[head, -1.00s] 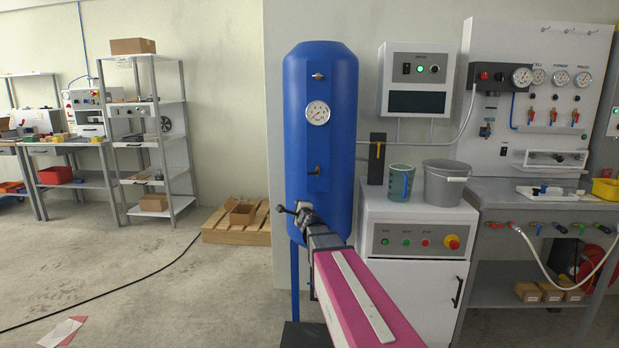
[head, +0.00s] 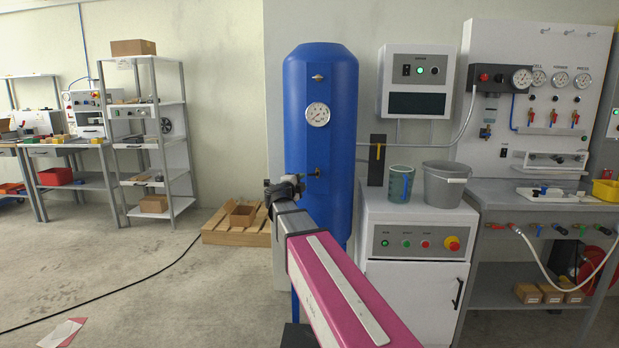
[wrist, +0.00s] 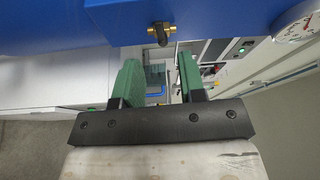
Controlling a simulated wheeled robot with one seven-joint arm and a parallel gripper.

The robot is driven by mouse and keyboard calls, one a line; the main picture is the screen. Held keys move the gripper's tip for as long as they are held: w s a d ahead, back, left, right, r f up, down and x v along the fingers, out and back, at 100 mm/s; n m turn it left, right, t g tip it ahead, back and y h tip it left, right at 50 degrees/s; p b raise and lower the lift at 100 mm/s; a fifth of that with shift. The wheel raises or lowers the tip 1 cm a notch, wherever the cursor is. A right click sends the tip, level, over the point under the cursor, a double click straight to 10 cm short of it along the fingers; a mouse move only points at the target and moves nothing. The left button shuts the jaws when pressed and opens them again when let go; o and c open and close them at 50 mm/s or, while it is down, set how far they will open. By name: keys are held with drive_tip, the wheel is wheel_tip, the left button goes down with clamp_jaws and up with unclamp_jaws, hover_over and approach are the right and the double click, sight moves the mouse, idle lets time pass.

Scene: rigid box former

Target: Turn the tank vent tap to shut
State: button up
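The blue tank (head: 322,130) stands upright against the wall. A small brass tap with a dark handle (head: 316,173) sits on its front, below the round gauge. The tap also shows at the top of the wrist view (wrist: 160,32), on the blue plate's near edge. Its handle is too small to tell whether it is open or shut. My gripper (head: 284,187) is just left of the tap in the head view. In the wrist view its two green fingers (wrist: 159,66) are spread with nothing between them, and the tap is beyond their tips, apart from them.
The round gauge (head: 318,114) is above the tap, with another small fitting (head: 318,77) higher up. A white cabinet (head: 415,270) with a cup (head: 399,184) and grey bucket (head: 445,185) stands right of the tank. A pallet (head: 225,233) lies at left; the floor before it is open.

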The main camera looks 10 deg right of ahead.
sight(310, 175)
drive_tip(key=x, duration=0.8)
clamp_jaws()
